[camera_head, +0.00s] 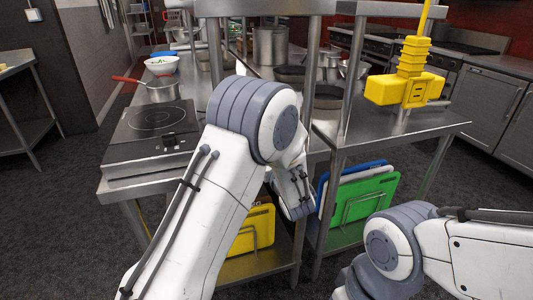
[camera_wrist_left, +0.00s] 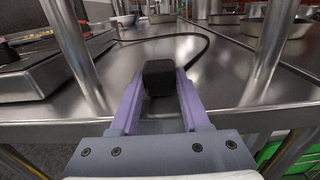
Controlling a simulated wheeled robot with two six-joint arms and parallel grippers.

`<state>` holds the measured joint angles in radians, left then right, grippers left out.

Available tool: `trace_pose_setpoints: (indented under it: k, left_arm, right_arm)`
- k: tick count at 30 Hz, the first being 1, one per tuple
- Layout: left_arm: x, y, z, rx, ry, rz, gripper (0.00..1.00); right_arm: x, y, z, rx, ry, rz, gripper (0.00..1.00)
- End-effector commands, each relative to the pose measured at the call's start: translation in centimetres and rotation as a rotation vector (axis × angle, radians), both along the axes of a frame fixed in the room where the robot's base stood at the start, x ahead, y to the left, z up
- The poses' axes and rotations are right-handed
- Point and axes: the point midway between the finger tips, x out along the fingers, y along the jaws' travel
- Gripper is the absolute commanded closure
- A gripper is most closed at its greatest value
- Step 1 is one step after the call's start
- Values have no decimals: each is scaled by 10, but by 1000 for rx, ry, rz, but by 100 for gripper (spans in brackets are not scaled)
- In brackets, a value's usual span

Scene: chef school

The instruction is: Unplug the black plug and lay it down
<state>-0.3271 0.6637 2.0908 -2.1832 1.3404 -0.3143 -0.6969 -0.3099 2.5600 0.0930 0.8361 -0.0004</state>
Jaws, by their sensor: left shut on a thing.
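The black plug (camera_wrist_left: 159,76) is between the purple fingers of my left gripper (camera_wrist_left: 160,95), which is shut on it. It is over the steel tabletop (camera_wrist_left: 225,85), near the front edge; I cannot tell whether it touches the surface. A black cable (camera_wrist_left: 205,45) runs behind the plug in a loop across the tabletop. In the head view my left arm hides the left gripper and the plug. A yellow socket box (camera_head: 385,90) hangs at the right, apart from the plug. My right arm shows at the lower right, but its gripper is out of view.
A black induction hob (camera_head: 152,122) stands on the left of the table, with a red-handled pan (camera_head: 162,91) and a white bowl (camera_head: 161,66) behind it. Steel posts (camera_wrist_left: 268,45) rise on both sides. Green (camera_head: 358,200) and yellow boards (camera_head: 250,235) stand on the lower shelf.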

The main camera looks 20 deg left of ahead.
Motion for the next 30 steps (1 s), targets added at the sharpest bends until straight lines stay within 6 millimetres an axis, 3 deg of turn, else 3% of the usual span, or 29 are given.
trace_pose_setpoints:
  k: [9, 10, 12, 23, 30]
  left_arm:
    - [1, 1, 0, 1, -1, 0, 100]
    - [1, 1, 0, 1, -1, 0, 42]
    - [1, 1, 0, 1, -1, 0, 19]
    - [-2, -1, -1, -1, 1, -1, 19]
    - [-32, -24, -1, 0, 1, -6, 19]
  right_arm:
    - [0, 0, 0, 0, 0, 0, 65]
    - [0, 0, 0, 0, 0, 0, 65]
    - [0, 0, 0, 0, 0, 0, 65]
    - [0, 0, -1, 0, 0, 0, 65]
    - [0, 0, -4, 0, 0, 0, 65]
